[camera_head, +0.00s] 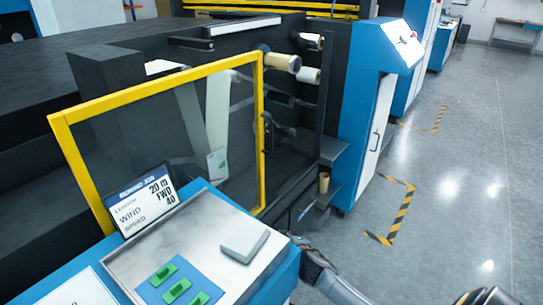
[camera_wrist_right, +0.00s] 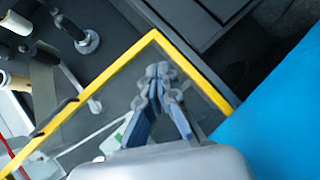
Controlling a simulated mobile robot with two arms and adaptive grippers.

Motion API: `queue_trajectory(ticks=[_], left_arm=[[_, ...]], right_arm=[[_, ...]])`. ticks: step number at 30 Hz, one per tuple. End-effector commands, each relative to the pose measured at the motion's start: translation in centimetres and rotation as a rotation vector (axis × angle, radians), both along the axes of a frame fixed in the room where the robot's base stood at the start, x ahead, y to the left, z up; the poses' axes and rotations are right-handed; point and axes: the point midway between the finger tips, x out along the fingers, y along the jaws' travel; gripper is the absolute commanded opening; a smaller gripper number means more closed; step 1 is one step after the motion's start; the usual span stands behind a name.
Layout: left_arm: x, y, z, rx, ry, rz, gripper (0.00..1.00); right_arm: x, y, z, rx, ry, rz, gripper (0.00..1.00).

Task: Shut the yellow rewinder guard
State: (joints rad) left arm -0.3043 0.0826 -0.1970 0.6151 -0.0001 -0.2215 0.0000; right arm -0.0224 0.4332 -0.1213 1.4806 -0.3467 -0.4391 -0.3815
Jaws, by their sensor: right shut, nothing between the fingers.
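The yellow rewinder guard (camera_head: 160,88) is a yellow frame around a clear pane. In the head view it stands upright behind the console, and the rollers to the right of its right bar are uncovered, so it appears open. A dark handle (camera_head: 268,132) is on that bar. In the right wrist view the guard's yellow corner (camera_wrist_right: 154,38) lies just beyond the fingers. My right gripper (camera_wrist_right: 158,70) is shut and empty, seen against the clear pane; contact cannot be told. In the head view it is low beside the console's right edge (camera_head: 300,242). My left gripper is out of view.
The blue console (camera_head: 275,275) with a display (camera_head: 143,202), a grey box (camera_head: 244,240) and green switches (camera_head: 177,290) fills the lower front. Rolls (camera_head: 282,62) stick out from the machine. A blue cabinet (camera_head: 357,120) stands right. Open floor (camera_head: 460,190) lies further right.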

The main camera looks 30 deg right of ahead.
Motion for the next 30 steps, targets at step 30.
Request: queue_trajectory(ticks=[30], left_arm=[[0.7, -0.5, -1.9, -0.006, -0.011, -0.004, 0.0]], right_arm=[[12.9, -2.0, 22.9, -0.404, -0.361, 0.092, 0.0]])
